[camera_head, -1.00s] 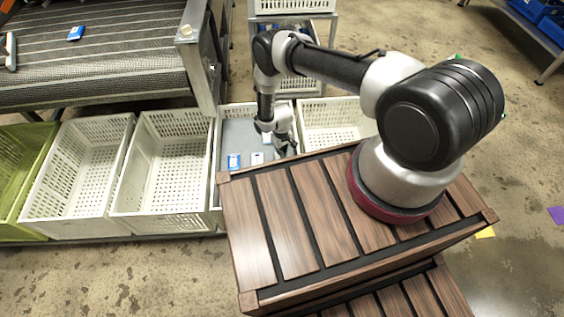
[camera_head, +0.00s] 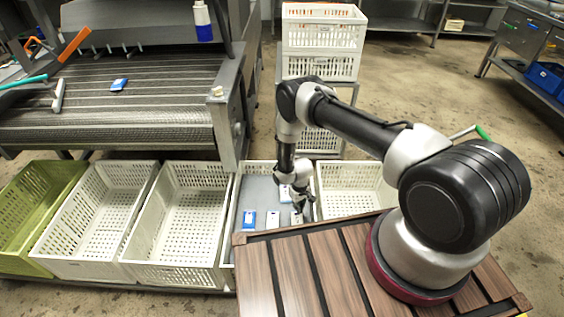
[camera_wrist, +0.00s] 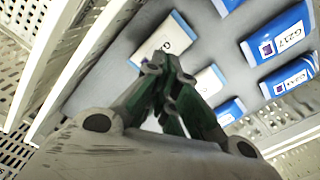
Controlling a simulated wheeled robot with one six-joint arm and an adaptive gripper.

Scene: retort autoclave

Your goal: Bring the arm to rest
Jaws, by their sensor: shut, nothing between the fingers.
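My arm reaches from its base over a crate with a grey floor (camera_head: 262,190). My gripper (camera_head: 298,206) points down over this crate. In the wrist view my gripper (camera_wrist: 165,78) has its fingers together with nothing between them. Blue-and-white packs lie on the grey floor, one at the crate's left (camera_head: 249,219) and a whiter one (camera_head: 272,220) beside it. The wrist view shows several labelled packs, such as a blue one (camera_wrist: 280,36) at right and a white one (camera_wrist: 163,42) just beyond the fingertips. I cannot tell the gap between the fingertips and the packs.
Empty white crates (camera_head: 180,215) and a green crate (camera_head: 40,200) stand left of the grey-floored crate, and another white crate (camera_head: 345,190) stands right. A conveyor (camera_head: 150,90) with a metal side post (camera_head: 225,125) is behind. Stacked white baskets (camera_head: 322,40) stand at the back.

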